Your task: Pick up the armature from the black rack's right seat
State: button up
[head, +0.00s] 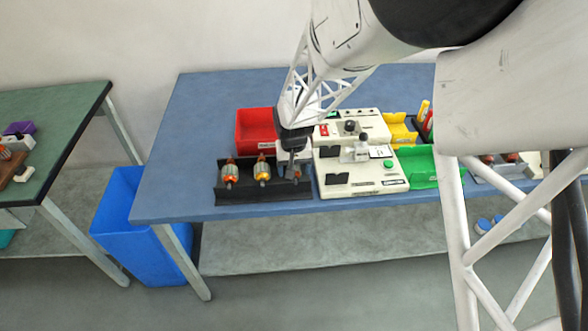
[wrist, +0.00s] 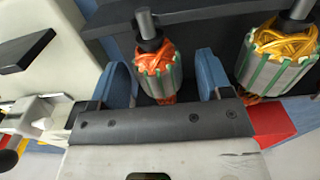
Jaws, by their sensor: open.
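The black rack (head: 264,194) lies near the front edge of the blue table. It bears an orange-wound armature (head: 229,173) on the left and a yellow-wound armature (head: 262,171) in the middle. My gripper (head: 294,172) is down over the right seat and hides most of what sits there. In the wrist view, an orange-wound armature (wrist: 158,68) with a dark collar and grey shaft lies between my two open blue fingers, with visible gaps on both sides. The yellow-wound armature (wrist: 278,55) is beside it, outside the fingers.
A cream machine (head: 360,165) stands close to the right of the rack. A red bin (head: 254,126) is behind the rack. Green (head: 418,166) and yellow (head: 400,133) bins are farther right. A blue waste bin (head: 130,230) stands on the floor at left.

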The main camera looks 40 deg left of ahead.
jog(key=c, duration=1.1)
jog(key=shift+r, duration=0.15)
jog(key=shift+c, duration=0.2)
jog(key=shift+r, duration=4.85)
